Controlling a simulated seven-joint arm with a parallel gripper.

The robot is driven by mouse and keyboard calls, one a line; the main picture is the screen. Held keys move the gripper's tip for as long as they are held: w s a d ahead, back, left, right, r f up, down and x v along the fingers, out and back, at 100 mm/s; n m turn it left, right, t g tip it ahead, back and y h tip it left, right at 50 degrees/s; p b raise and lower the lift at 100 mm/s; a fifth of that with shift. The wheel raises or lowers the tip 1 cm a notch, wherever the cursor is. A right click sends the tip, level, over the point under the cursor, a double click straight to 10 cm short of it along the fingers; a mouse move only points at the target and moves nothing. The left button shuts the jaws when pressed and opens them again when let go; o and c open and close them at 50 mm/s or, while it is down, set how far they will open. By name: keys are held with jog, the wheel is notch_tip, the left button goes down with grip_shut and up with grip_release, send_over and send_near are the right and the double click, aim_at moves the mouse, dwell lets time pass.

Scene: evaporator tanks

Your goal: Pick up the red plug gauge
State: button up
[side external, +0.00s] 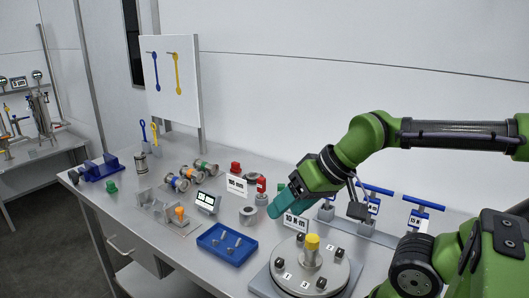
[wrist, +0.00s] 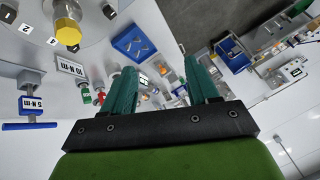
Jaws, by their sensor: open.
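A red upright cylinder with a pale band (side external: 261,186), which looks like the red plug gauge, stands on the bench just left of my gripper. A second red piece (side external: 235,168) stands farther back, so I cannot be certain which is the gauge. My gripper (side external: 276,208) has teal fingers and is above the bench, right of and nearer the camera than the red cylinder. In the wrist view my gripper (wrist: 165,78) is open, its two fingers apart with nothing held between them. A red part (wrist: 98,98) shows left of the left finger, partly hidden.
A round plate with a yellow-capped post (side external: 312,243) stands in front of my gripper. A metal ring (side external: 248,215), a small sign (side external: 236,185) and a blue tray (side external: 227,258) are to its left. Blue T-handled tools (side external: 375,190) stand at the right.

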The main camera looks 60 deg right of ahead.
jog(key=shift+c, duration=0.3)
jog(key=n+g+h, duration=0.2)
jog(key=n+g, duration=0.2)
jog(key=g, duration=0.2)
send_over(261, 185)
jog(key=s, duration=0.1)
notch_tip(261, 185, down, 4)
jog(key=f, duration=0.7)
jog(key=w+f, duration=0.1)
jog(key=f, duration=0.3)
jog(key=shift+d+f, duration=0.1)
jog(key=shift+d, duration=0.25)
jog(key=shift+w+d+f, duration=0.1)
jog(key=shift+w+f, duration=0.05)
jog(key=shift+f, duration=0.75)
jog(key=shift+w+d+f, duration=0.1)
jog(key=shift+w+f, duration=0.05)
jog(key=shift+f, duration=0.7)
jog(key=shift+w+d+f, duration=0.1)
jog(key=shift+w+f, duration=0.05)
jog(key=shift+f, duration=0.75)
